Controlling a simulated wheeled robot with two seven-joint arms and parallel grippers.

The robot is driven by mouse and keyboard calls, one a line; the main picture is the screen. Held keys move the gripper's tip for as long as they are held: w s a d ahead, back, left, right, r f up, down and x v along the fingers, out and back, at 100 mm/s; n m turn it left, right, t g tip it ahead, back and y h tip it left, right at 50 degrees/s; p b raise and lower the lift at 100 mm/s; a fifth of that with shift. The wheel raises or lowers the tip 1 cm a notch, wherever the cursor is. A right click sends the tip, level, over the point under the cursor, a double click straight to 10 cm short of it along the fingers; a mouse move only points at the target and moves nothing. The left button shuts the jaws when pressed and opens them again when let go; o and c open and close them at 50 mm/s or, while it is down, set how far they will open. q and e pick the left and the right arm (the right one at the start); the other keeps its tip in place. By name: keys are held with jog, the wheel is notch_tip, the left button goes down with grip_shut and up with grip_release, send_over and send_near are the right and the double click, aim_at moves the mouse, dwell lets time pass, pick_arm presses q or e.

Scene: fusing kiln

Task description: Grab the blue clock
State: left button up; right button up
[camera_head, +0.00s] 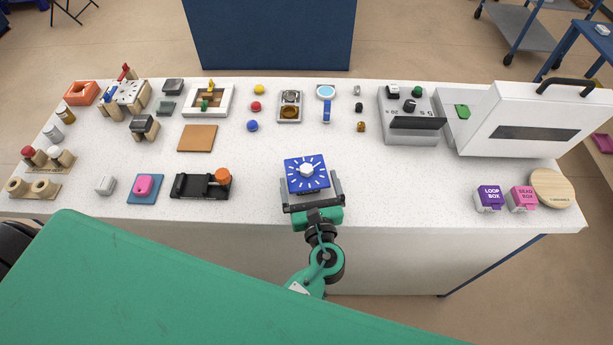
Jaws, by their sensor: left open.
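The blue clock (297,182) is a square blue block with white marks around its face and a white knob in the middle. It is near the front edge of the white table, slightly turned. My left gripper (312,186) is open at the clock, with one finger at its left side and the other at its right side. The gripper's base lies just in front of the clock's near edge. Whether the fingers touch the clock cannot be told. My right gripper is not in view.
On the white table (400,190), a black holder with an orange knob (203,186) stands left of the clock. Purple (489,197) and pink (523,197) boxes stand at the right. A white kiln (535,118) stands back right. Free room lies right of the clock.

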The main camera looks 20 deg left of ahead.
aim_at(308, 178)
pick_arm(q)
jog(key=x, duration=0.4)
jog(key=shift+s, duration=0.15)
jog(key=shift+c, duration=1.1)
jog(key=c, duration=0.7)
jog(key=shift+r, duration=0.15)
